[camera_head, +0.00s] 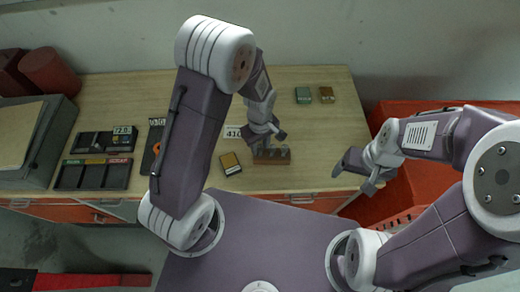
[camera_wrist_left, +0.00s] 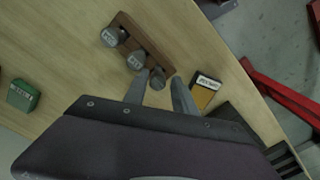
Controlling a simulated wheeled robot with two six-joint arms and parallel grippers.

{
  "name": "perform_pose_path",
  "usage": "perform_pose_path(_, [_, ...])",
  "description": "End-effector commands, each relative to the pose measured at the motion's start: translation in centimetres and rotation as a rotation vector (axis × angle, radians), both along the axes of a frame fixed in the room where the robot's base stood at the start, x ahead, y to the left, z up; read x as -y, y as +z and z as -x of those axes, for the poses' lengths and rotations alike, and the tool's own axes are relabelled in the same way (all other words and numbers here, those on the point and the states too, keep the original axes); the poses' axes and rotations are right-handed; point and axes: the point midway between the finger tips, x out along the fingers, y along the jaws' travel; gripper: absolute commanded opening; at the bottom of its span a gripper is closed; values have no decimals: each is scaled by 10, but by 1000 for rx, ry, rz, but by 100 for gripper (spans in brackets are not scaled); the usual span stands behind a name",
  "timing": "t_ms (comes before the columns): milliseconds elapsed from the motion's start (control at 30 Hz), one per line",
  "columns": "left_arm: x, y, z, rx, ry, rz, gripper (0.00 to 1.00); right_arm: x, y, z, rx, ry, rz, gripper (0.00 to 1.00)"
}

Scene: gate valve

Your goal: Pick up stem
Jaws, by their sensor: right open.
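A brown wooden rack (camera_head: 272,156) on the table holds a row of grey round-topped parts. In the left wrist view the rack (camera_wrist_left: 150,45) shows three of them: an end part (camera_wrist_left: 110,37), a middle part (camera_wrist_left: 136,60) and one near my fingertips (camera_wrist_left: 157,77). Their labels are too small to read, so I cannot tell which is the stem. My left gripper (camera_head: 266,137) is over the rack, its fingers (camera_wrist_left: 160,78) apart on either side of the nearest part. My right gripper (camera_head: 357,176) is open and empty, off the table's front right.
A yellow-and-black box (camera_head: 231,163) lies left of the rack. Dark trays (camera_head: 93,174) and a grey case (camera_head: 40,145) are on the left. A green box (camera_head: 303,95) and a brown box (camera_head: 326,94) sit at the back right. The table between is mostly clear.

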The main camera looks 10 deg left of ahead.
Motion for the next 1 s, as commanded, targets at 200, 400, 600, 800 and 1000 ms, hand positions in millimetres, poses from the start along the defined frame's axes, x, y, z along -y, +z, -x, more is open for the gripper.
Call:
perform_pose_path(200, [0, 0, 0, 1, 0, 1, 16, 0, -1, 0, 0, 0, 0, 78])
perform_pose_path(400, [0, 0, -1, 1, 0, 0, 0, 0, -1, 0, 0, 0, 0, 78])
perform_pose_path(600, [0, 2, -1, 3, 0, 1, 0, 0, -1, 0, 0, 0, 0, 78])
perform_pose_path(800, [0, 26, -2, 8, 0, 2, 0, 0, -9, 0, 0, 0, 0, 78])
perform_pose_path(1000, [29, 57, 12, 7, -8, 3, 0, 0, -20, 0, 0, 0, 0, 78])
